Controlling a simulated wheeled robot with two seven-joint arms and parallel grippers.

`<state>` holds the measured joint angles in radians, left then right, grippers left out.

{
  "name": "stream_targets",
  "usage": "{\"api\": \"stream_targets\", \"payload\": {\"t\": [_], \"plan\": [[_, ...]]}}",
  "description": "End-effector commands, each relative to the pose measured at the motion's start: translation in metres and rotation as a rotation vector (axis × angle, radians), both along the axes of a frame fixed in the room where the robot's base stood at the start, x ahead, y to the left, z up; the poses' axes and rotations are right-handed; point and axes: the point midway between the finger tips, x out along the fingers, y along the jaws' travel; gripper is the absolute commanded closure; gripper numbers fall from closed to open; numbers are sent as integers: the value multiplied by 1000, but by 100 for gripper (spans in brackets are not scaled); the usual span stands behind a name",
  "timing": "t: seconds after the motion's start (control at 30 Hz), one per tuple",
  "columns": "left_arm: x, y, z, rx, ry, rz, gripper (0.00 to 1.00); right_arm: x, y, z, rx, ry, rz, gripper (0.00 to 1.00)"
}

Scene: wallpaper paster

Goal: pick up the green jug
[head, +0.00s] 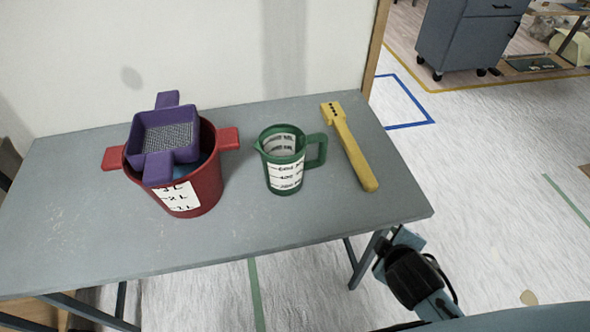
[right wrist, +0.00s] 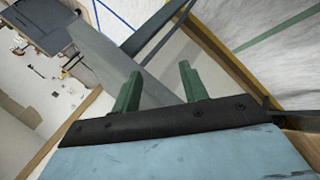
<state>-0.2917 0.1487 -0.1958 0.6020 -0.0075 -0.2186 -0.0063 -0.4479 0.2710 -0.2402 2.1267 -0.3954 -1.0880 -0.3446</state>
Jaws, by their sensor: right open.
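The green jug (head: 285,160) stands upright on the grey table (head: 330,225), right of centre. It has a white scale label, its handle points right and its spout left. My right gripper shows in the right wrist view (right wrist: 156,92) with its two green fingers apart and nothing between them. In the head view my right arm (head: 412,275) is at the lower right, beyond the table's front right corner and well apart from the jug. The fingers are hard to make out there. My left gripper is not in view.
A red bucket (head: 205,190) with a purple sieve (head: 166,138) on top stands left of the jug. A yellow tool (head: 350,148) lies just right of the jug's handle. A wall runs behind the table. The table's front is bare.

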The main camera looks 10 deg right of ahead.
Motion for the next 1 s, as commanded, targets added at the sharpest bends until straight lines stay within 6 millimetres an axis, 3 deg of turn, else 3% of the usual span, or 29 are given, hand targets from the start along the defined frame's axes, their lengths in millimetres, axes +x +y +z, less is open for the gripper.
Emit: {"api": "stream_targets", "payload": {"t": [0.17,0.37,0.5,0.63,0.8,1.0], "plan": [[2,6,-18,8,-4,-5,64,15,-7,46,-162,-114,95,56],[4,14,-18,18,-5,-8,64,55,-7,89,-604,-271,396,56],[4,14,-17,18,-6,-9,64,79,9,111,-998,-369,659,56],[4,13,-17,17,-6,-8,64,93,33,120,-1415,-440,922,56],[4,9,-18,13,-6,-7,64,95,59,114,-1832,-490,1173,56],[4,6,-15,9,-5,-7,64,105,70,110,-1973,-503,1252,56]]}}
